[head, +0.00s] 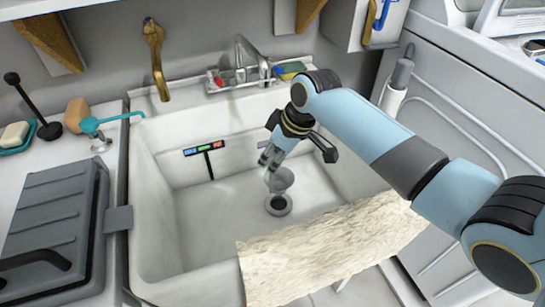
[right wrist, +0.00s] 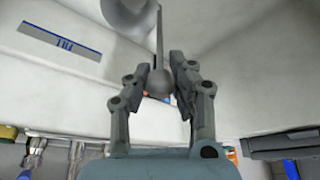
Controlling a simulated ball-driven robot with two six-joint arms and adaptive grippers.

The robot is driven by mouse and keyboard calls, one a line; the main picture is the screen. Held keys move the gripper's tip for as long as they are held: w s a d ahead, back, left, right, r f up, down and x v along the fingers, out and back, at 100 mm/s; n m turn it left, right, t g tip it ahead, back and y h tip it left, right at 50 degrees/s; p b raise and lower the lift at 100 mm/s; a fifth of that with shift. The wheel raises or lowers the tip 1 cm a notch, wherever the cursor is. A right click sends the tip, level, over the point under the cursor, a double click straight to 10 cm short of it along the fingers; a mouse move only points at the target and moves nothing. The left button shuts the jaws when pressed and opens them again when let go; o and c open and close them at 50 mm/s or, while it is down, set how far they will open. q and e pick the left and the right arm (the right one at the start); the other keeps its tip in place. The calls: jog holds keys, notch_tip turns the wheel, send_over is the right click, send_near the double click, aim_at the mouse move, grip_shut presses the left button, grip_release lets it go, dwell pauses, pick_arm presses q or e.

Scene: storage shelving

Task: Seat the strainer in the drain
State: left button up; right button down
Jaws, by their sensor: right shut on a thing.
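The strainer (head: 282,180) is a small grey cup in the head view, held above the sink floor close over the drain. The drain (head: 278,205) is a dark round hole with a grey ring in the sink floor. My right gripper (head: 266,164) reaches down into the sink and is shut on the strainer's handle. In the right wrist view the fingers (right wrist: 160,82) close around a round grey knob with a thin stem, and a grey rounded part of the strainer (right wrist: 128,12) shows at the top edge. My left gripper is not in view.
The white sink (head: 205,240) has high walls. A cream cloth (head: 330,245) hangs over its front edge. A faucet (head: 250,60) and a brass hook-like fitting (head: 155,58) are at the back. A grey case (head: 50,225) lies on the left counter. The sink floor left of the drain is clear.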

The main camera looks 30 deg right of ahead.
notch_tip(320, 180, down, 7)
jog(key=b, duration=0.4)
jog(key=shift+r+p, duration=0.2)
jog(key=shift+p, duration=0.15)
dwell(0.6)
jog(key=shift+f, duration=0.1)
dwell(0.8)
jog(key=shift+f+b, duration=0.45)
jog(key=shift+f, duration=0.7)
dwell(1.2)
jog(key=c, duration=1.1)
grip_release()
jog(key=shift+d, duration=0.1)
jog(key=v, duration=1.2)
